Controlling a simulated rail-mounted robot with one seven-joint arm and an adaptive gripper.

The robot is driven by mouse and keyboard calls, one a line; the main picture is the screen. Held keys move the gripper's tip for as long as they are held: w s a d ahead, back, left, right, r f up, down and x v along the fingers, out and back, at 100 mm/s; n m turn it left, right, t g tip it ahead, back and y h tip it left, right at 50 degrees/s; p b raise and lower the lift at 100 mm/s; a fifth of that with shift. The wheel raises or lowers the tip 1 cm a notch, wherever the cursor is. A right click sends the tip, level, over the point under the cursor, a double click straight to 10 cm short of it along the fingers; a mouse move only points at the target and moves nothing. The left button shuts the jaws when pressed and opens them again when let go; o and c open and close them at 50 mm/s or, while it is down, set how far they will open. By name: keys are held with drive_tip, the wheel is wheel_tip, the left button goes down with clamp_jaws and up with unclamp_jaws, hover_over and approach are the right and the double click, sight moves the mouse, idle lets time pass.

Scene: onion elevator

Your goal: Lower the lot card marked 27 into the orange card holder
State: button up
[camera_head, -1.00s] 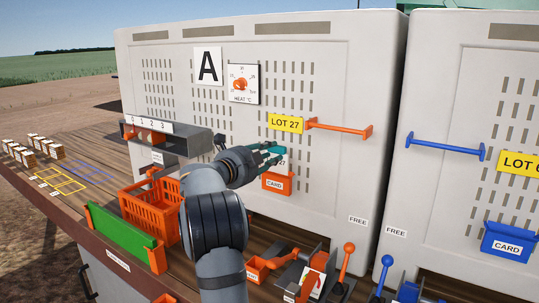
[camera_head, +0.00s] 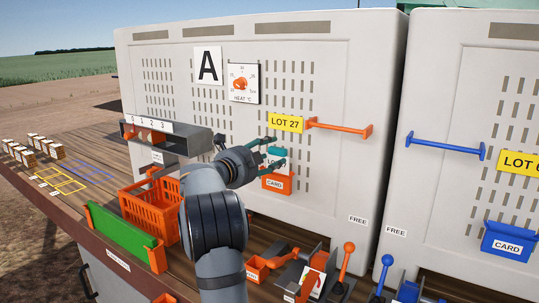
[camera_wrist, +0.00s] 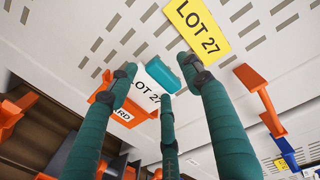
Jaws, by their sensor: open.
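The lot card (camera_head: 272,160) is white with a teal grip along its top. It stands in the orange card holder (camera_head: 272,183) on the front of unit A, its lower part hidden by the holder. In the wrist view the card (camera_wrist: 140,81) reads LOT 27 below its teal grip (camera_wrist: 163,74), and the holder (camera_wrist: 103,98) is around its lower end. My gripper (camera_head: 276,150) is open, its teal fingers spread to either side of the grip. In the wrist view the gripper (camera_wrist: 155,68) shows gaps between fingers and grip.
A yellow LOT 27 sign (camera_head: 286,123) and an orange handle bar (camera_head: 338,128) are just above the holder. An orange crate (camera_head: 150,212) stands at left on the bench. Levers (camera_head: 346,262) stand below right. A blue card holder (camera_head: 507,243) is on the neighbouring unit.

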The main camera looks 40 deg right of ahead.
drive_tip(key=v, duration=1.2)
drive_tip(key=shift+d, duration=0.1)
drive_tip(key=x, duration=1.2)
drive_tip(key=shift+w, duration=0.1)
